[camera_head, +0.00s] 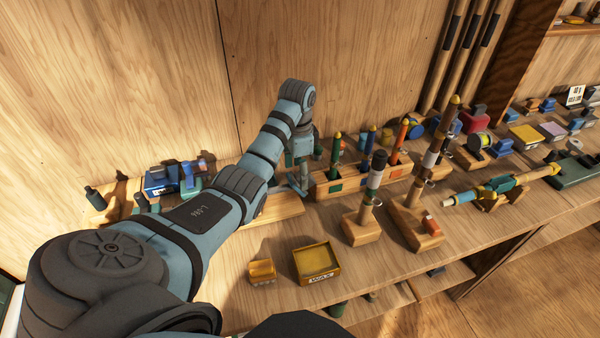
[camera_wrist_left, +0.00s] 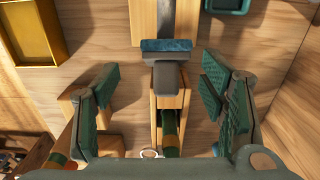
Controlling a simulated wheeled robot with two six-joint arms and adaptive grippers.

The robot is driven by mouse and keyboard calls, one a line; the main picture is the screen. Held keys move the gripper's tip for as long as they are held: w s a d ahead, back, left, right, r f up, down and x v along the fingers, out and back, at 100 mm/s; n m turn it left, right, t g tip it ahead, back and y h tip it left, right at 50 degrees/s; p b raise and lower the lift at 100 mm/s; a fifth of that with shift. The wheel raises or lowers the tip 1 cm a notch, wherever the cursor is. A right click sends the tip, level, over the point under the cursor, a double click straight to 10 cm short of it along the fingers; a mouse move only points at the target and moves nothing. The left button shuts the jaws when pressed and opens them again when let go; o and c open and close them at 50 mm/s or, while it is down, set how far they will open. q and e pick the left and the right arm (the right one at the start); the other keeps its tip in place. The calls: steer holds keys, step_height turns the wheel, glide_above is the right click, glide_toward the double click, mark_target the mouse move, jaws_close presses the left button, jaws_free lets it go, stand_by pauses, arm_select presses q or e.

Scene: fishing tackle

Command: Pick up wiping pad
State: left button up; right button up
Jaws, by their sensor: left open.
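A blue, rough-topped pad (camera_wrist_left: 166,45) shows in the left wrist view, set on a grey block; it looks like the wiping pad, though I cannot be certain. My left gripper (camera_wrist_left: 157,88) is open and empty, its green-padded fingers on either side of a wooden holder (camera_wrist_left: 172,100), with the pad slightly beyond the fingertips. My right gripper is not in view.
A wooden rack (camera_head: 345,178) with upright rods stands close right of the gripper. Rod stands (camera_head: 362,228) rise further right. A wooden wall (camera_head: 300,40) closes the back.

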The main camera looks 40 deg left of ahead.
mark_target(298, 184)
arm_select(q)
step_height(298, 184, down, 2)
steer(key=shift+s, duration=0.15)
steer(key=f, duration=0.2)
steer(key=w+f, duration=0.1)
steer(key=f, duration=0.1)
steer(key=shift+w+a+f, duration=0.15)
steer(key=shift+a+f, duration=0.05)
steer(key=shift+f, duration=0.15)
steer(key=shift+s+r, duration=0.2)
steer(key=shift+s, duration=0.1)
steer(key=shift+s+r, duration=0.15)
steer(key=shift+s, duration=0.05)
steer(key=c, duration=0.6)
steer(key=shift+w, duration=0.1)
steer(key=c, duration=0.6)
steer(key=shift+c, duration=0.7)
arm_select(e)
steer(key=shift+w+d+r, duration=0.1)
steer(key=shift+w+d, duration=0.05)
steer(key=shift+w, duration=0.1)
